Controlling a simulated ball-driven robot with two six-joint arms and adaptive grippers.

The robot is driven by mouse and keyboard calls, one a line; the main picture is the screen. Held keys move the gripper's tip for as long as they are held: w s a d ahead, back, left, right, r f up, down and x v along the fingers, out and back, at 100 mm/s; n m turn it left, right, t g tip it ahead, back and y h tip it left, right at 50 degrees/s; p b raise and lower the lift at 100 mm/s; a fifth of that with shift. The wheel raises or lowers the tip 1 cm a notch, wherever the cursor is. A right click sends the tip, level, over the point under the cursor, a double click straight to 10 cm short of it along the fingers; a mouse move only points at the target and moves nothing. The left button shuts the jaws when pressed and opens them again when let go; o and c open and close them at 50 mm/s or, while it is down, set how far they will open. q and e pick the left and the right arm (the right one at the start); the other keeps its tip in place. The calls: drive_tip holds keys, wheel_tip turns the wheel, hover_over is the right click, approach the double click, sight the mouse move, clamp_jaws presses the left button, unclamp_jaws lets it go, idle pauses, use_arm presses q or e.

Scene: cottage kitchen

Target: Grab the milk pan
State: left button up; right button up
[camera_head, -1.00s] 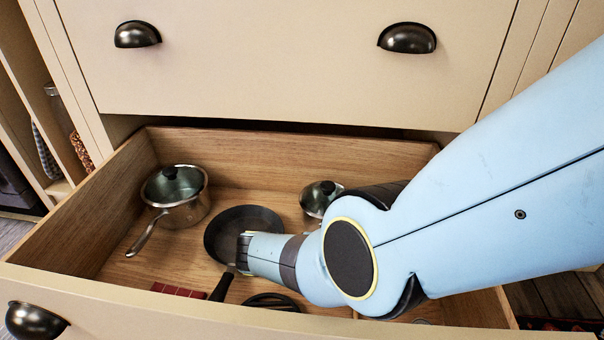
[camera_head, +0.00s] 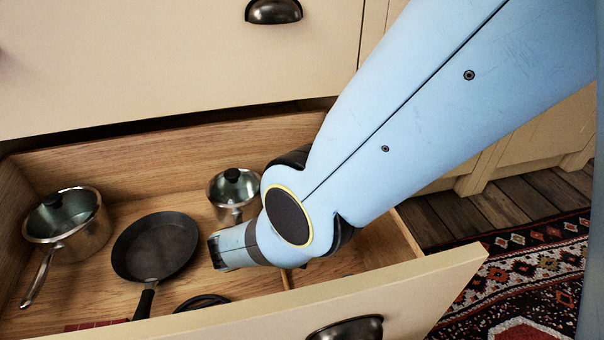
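A small steel pan with a dark-knobbed lid (camera_head: 234,192) stands in the open drawer, toward the back and right of its middle. A larger lidded steel saucepan (camera_head: 88,238) with a long handle stands at the drawer's left. I cannot tell for certain which of the two is the milk pan. My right gripper (camera_head: 214,252) is low in the drawer, just in front of the small pan and right of the frying pan. The finger opening cannot be made out. My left gripper is not in view.
A black frying pan (camera_head: 156,247) lies between the two pots. A dark round item (camera_head: 203,301) and a red item (camera_head: 95,325) lie near the drawer's front wall (camera_head: 290,304). A patterned rug (camera_head: 528,270) lies on the floor at right.

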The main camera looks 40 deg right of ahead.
clamp_jaws()
idle(0.3)
